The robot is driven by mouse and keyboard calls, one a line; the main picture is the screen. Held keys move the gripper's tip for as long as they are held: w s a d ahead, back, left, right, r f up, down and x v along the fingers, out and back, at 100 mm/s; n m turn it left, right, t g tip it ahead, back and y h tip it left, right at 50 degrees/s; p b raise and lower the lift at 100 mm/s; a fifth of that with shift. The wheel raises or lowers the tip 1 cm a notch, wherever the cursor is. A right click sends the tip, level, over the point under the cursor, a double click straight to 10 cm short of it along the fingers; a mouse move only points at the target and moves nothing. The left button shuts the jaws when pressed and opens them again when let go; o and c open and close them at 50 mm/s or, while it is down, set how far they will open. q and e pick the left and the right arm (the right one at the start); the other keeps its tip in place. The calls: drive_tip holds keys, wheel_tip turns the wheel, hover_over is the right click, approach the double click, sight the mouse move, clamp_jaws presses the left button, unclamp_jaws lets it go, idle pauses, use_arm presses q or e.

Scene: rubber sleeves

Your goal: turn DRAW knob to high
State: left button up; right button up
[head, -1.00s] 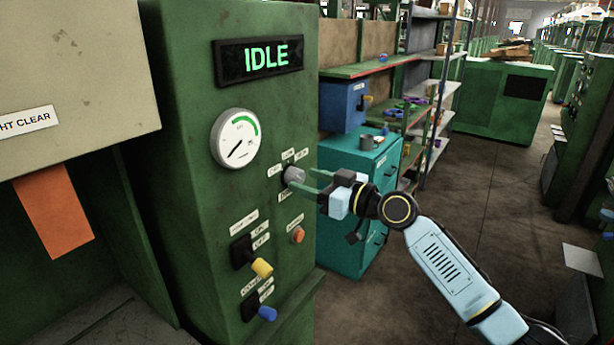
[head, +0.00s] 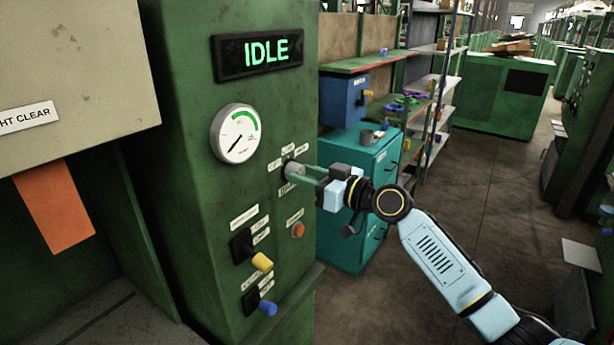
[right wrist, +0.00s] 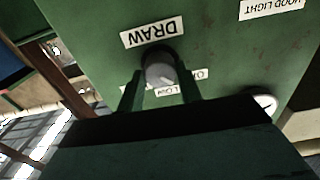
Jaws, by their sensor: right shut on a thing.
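The DRAW knob (head: 294,169) is a grey round knob on the green machine panel, with small white position labels around it. In the right wrist view the knob (right wrist: 160,70) sits between the two green fingers, next to the upside-down DRAW label (right wrist: 152,32). My right gripper (head: 305,172) is shut on the knob, its fingers on either side. The gripper also shows in the right wrist view (right wrist: 160,92). The knob's pointer direction is too small to tell. My left gripper is not in view.
The green machine (head: 190,200) carries an IDLE display (head: 258,54), a white gauge (head: 238,134), a yellow-handled switch (head: 261,262), a blue-handled switch (head: 267,308) and an orange button (head: 298,230) below the knob. A teal cabinet (head: 352,245) stands behind my right gripper.

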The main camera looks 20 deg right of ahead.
drive_tip(key=m, duration=0.3)
drive_tip(key=shift+m, duration=0.4)
drive_tip(key=m+p, duration=0.1)
drive_tip(key=m, duration=0.3)
drive_tip(key=shift+m, duration=0.3)
drive_tip(key=m+p, duration=0.2)
drive_tip(key=m, duration=0.3)
drive_tip(key=shift+r+p, duration=0.1)
drive_tip(key=shift+p, duration=0.2)
drive_tip(key=shift+m+p, duration=0.95)
drive_tip(key=shift+m, duration=1.15)
drive_tip(key=o, duration=1)
